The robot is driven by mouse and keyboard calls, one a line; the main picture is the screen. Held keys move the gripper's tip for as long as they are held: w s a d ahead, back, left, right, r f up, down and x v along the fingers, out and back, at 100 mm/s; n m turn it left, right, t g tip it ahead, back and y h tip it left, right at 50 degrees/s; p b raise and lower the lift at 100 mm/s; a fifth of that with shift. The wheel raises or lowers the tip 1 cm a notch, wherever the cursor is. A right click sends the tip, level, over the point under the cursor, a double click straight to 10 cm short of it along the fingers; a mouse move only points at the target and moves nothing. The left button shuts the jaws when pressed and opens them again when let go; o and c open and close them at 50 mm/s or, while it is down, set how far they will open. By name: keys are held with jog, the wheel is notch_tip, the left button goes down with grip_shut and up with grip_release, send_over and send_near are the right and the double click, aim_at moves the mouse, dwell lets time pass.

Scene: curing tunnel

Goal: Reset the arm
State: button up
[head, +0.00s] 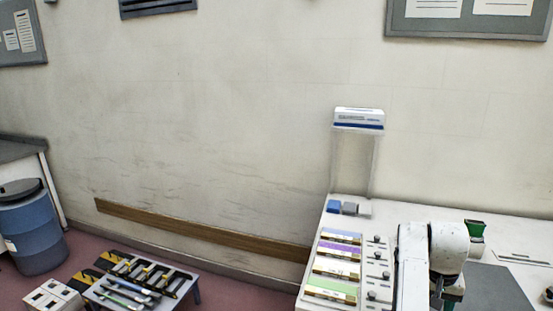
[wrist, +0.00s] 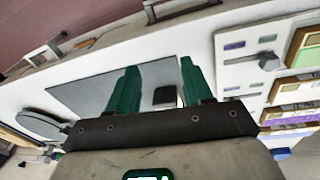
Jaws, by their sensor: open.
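My white arm (head: 445,250) reaches over the white bench (head: 395,210) at the right of the head view. My gripper (wrist: 158,66) shows in the wrist view with its two green fingers spread apart and nothing held between them. It is over the bench's dark grey mat (wrist: 85,90), which also shows in the head view (head: 497,290). A small dark block (wrist: 165,96) shows between the fingers in the wrist view; its distance from them is hard to tell. The fingertips are not clear in the head view.
Trays with purple (head: 337,249) and green (head: 330,289) contents stand on the bench left of my arm, beside a panel of knobs (head: 377,262). A box (head: 359,118) sits on a stand behind. A low tool rack (head: 145,275) and blue drum (head: 32,230) are at left.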

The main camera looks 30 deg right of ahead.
jog(key=s+a+f+n+h, duration=0.1)
jog(key=s+a+f+n, duration=0.2)
jog(key=a+f, duration=0.35)
jog(key=s+a+f+n, duration=0.2)
jog(key=a+f+n, duration=0.1)
jog(key=a, duration=0.7)
jog(key=s+a+f+n+y, duration=0.1)
jog(key=s+a+n, duration=0.1)
jog(key=s+a, duration=0.2)
jog(key=s+a+n+t+y, duration=0.1)
jog(key=s+a, duration=0.4)
jog(key=a, duration=0.6)
jog(key=shift+a+f+n, duration=0.15)
jog(key=shift+f+n, duration=0.2)
jog(key=shift+n, duration=0.55)
